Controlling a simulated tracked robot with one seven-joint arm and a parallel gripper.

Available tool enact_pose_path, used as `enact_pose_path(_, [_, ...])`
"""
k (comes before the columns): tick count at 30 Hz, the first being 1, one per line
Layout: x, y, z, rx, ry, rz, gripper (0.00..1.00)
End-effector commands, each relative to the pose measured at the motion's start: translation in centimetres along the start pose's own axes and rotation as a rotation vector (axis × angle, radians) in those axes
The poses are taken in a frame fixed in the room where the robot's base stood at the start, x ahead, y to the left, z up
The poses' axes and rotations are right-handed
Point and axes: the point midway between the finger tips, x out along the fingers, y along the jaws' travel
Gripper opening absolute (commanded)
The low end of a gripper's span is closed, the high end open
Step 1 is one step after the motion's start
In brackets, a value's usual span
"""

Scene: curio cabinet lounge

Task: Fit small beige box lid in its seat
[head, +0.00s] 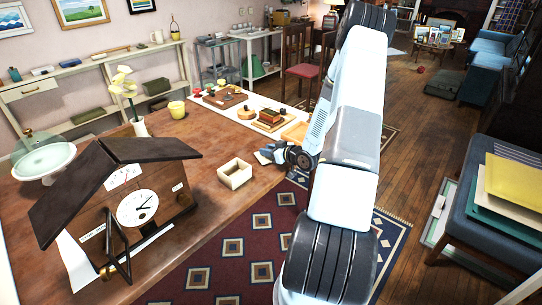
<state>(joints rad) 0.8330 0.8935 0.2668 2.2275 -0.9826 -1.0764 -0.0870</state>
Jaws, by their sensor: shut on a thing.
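A small beige box (235,175) stands open at the top on the wooden table, near its front edge. My gripper (264,156) is just to the right of and behind the box, low over the table edge, apart from the box. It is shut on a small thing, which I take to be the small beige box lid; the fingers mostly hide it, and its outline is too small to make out.
A dark-roofed clock house (125,195) stands left of the box. Bare table surrounds the box.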

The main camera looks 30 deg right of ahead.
Motion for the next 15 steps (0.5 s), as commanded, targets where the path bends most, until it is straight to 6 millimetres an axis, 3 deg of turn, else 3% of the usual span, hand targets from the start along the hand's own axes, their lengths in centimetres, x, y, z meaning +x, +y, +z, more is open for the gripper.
enact_pose_path(8, [-0.01,0.0,0.01,0.0,0.0,0.0,0.0])
enact_pose_path(15, [-0.04,0.01,-0.05,0.0,0.0,0.0,0.0])
